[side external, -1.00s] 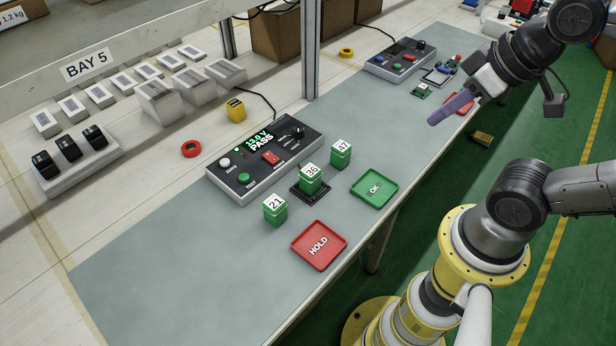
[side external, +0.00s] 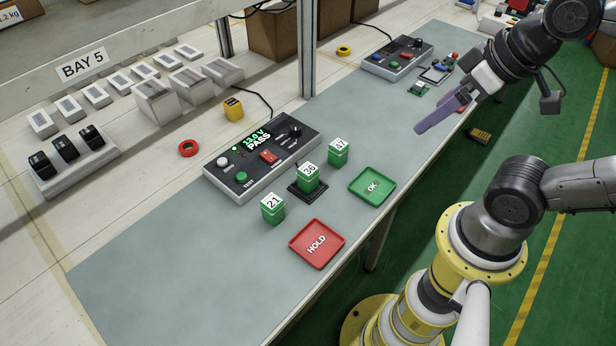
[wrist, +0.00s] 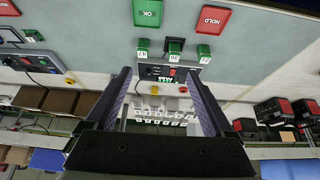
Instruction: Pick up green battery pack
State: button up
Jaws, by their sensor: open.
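Three green battery packs with white numbered tops stand on the grey mat. Pack 21 (side external: 272,209) is nearest the red HOLD tray (side external: 295,252). Pack 36 (side external: 308,178) sits on a black pad in front of the tester (side external: 240,168), whose screen reads 13.0 V PASS. Pack 47 (side external: 338,152) stands to the far right of these, behind the green OK tray (side external: 357,193). My gripper (side external: 425,129) is open and empty, in the air right of the packs and apart from them. In the wrist view the packs, such as pack 36 (wrist: 175,47), show beyond the open fingers (wrist: 165,90).
A red tape roll (side external: 188,148) and a yellow block (side external: 233,107) lie behind the tester. A second control box (side external: 398,57) stands at the back right. A shelf post (side external: 307,50) rises behind the mat. The mat's front left is clear.

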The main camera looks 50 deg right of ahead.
jog(key=w+r+m, duration=0.3)
jog(key=m, duration=0.4)
jog(key=m+g, duration=0.4)
jog(key=m, duration=0.7)
send_over(308, 169)
jog(key=d, duration=0.2)
notch_tip(308, 169, down, 11)
jog(key=shift+g, duration=0.8)
jog(key=f, duration=0.4)
jog(key=a+f, duration=0.1)
jog(key=f, duration=0.8)
jog(key=shift+w+a+f, duration=0.1)
jog(key=shift+w+a, duration=0.1)
jog(key=shift+w, duration=0.05)
jog(key=shift+s+a+f, duration=0.1)
jog(key=shift+a+f, duration=0.05)
jog(key=shift+f, duration=1.4)
jog(key=shift+s+a+f, duration=0.1)
jog(key=shift+f, duration=1.45)
jog(key=shift+r, duration=0.1)
grip_shut()
